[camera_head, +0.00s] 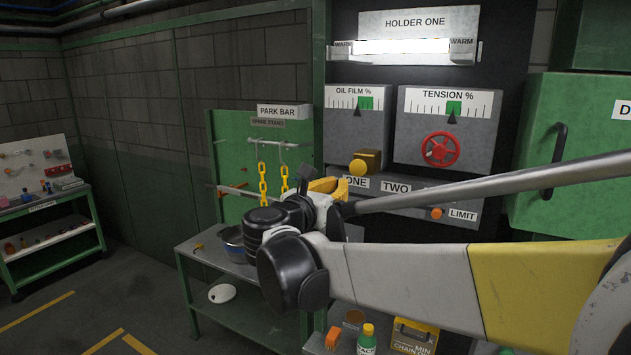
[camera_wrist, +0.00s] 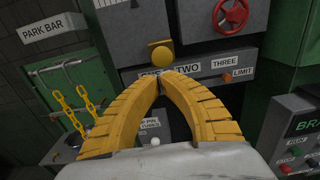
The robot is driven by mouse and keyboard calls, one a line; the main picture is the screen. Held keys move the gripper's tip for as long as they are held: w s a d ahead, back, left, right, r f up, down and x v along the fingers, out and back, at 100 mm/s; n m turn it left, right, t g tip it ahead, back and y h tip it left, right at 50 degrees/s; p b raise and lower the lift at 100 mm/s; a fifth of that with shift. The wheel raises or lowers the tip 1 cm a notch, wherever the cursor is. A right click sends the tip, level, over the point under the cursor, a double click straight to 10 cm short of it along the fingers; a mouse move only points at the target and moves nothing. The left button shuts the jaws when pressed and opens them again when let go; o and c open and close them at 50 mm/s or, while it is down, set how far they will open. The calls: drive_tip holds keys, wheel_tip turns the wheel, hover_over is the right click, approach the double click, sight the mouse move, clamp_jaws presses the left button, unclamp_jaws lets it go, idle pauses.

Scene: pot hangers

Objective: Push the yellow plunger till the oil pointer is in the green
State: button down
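The yellow plunger (camera_head: 358,167) is a round knob in front of a yellow block, below the OIL FILM % gauge (camera_head: 340,100). The gauge's dark pointer (camera_head: 357,112) stands at about the left edge of the green band (camera_head: 366,103). In the wrist view the plunger (camera_wrist: 162,61) is just above and beyond the fingertips, with a small gap in the picture. My gripper (camera_wrist: 160,76) has its two yellow fingers curved together, tips meeting, with nothing held. In the head view my gripper (camera_head: 335,186) is below and left of the plunger, partly hidden by the wrist.
The TENSION % gauge (camera_head: 450,103) with a red handwheel (camera_head: 440,149) is right of the plunger. An orange LIMIT button (camera_head: 437,213) sits lower right. Yellow chains (camera_head: 262,184) hang at left by a bench with a pot (camera_head: 233,240). A green cabinet (camera_head: 590,150) stands right.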

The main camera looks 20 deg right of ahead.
drive_tip(key=v, duration=0.3)
drive_tip(key=shift+s+a+r, duration=0.1)
drive_tip(key=shift+s+a, duration=0.05)
idle(0.3)
idle(0.5)
